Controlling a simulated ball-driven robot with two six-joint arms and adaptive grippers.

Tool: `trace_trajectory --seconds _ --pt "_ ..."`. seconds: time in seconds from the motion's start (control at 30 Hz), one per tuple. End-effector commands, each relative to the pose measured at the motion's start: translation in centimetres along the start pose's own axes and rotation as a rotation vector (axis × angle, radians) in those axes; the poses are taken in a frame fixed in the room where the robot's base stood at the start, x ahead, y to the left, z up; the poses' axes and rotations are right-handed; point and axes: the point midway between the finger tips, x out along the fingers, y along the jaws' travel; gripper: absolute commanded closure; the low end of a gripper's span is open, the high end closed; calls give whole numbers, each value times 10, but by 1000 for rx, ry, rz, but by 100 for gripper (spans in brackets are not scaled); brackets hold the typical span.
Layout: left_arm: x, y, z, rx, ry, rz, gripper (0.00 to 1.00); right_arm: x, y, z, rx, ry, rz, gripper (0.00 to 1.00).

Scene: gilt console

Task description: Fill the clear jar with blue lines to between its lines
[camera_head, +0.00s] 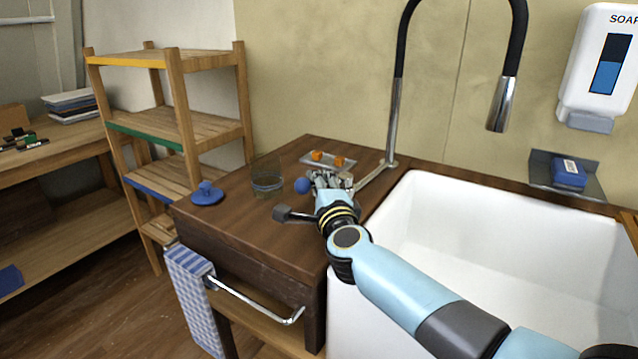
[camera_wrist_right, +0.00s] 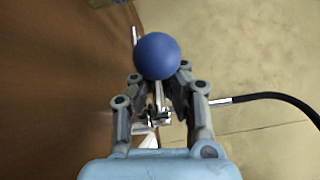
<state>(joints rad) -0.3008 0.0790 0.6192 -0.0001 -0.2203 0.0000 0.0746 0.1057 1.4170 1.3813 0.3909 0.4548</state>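The clear jar (camera_head: 267,178) stands upright on the wooden counter, left of my right gripper. Blue lines cross its lower part; I cannot make out a liquid level. My right gripper (camera_head: 328,182) is beside the sink's left rim, at a blue ball (camera_head: 302,185). In the right wrist view the blue ball (camera_wrist_right: 157,56) sits at the fingertips, with a thin metal stem below it between the fingers. Whether the fingers press on it is unclear. The chrome tap (camera_head: 391,135) has a dark hose arching over the sink. My left gripper is out of view.
A blue lid-like disc with a knob (camera_head: 207,194) lies at the counter's left edge. A small tray (camera_head: 344,162) with orange pieces lies behind my gripper. The white sink (camera_head: 480,225) is to the right. A towel (camera_head: 192,290) hangs at the counter's front.

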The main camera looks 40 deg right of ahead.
Motion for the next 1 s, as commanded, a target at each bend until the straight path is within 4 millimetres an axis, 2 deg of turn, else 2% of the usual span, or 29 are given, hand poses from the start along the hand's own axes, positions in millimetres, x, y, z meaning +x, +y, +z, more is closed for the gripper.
trace_trajectory --seconds 0.33,0.63,0.9,1.0 --pt "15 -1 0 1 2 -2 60 -14 7 -6 7 -191 39 100" --pt "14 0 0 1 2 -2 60 -16 6 -5 11 -210 47 100" --pt "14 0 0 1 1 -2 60 -15 4 -5 9 -209 42 64" --pt "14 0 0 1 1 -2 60 -14 3 -5 9 -209 40 63"
